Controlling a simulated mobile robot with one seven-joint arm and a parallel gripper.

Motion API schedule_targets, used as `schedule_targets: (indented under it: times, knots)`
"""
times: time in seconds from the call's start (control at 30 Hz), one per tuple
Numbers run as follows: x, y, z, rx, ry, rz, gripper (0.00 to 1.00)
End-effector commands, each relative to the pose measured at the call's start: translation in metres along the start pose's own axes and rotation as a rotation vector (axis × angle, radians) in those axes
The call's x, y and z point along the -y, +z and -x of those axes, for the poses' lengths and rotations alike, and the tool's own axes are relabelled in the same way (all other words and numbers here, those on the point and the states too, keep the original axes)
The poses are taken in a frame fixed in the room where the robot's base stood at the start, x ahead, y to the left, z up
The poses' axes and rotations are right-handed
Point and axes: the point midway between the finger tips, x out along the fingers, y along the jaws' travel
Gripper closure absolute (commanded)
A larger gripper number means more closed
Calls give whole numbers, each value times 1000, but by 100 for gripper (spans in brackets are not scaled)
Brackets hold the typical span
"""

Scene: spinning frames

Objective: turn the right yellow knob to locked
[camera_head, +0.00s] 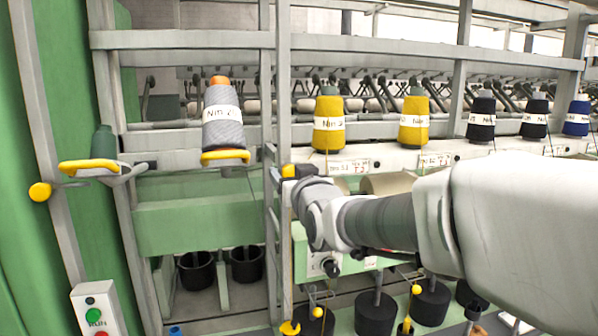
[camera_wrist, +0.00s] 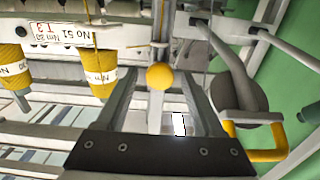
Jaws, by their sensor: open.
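The right yellow knob (camera_wrist: 160,76) is a round ball on a grey upright post. In the wrist view it sits between the two fingertips of my gripper (camera_wrist: 160,71), with a gap visible on each side. The fingers are open and hold nothing. In the head view the knob (camera_head: 289,170) shows at the end of my arm, partly behind the dark gripper (camera_head: 300,171). Another yellow knob (camera_head: 40,192) sticks out from the grey post at the far left. No locked marking can be read.
Yellow cones (camera_head: 328,122) and dark cones stand along the rail to the right. A RUN button box (camera_head: 97,312) is at lower left.

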Motion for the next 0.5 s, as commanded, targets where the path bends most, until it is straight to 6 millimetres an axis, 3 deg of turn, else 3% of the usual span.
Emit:
schedule_targets:
  times: [0.23, 0.5]
  knots:
    - [0, 0, 0, 0, 0, 0, 31]
    - [0, 0, 0, 0, 0, 0, 79]
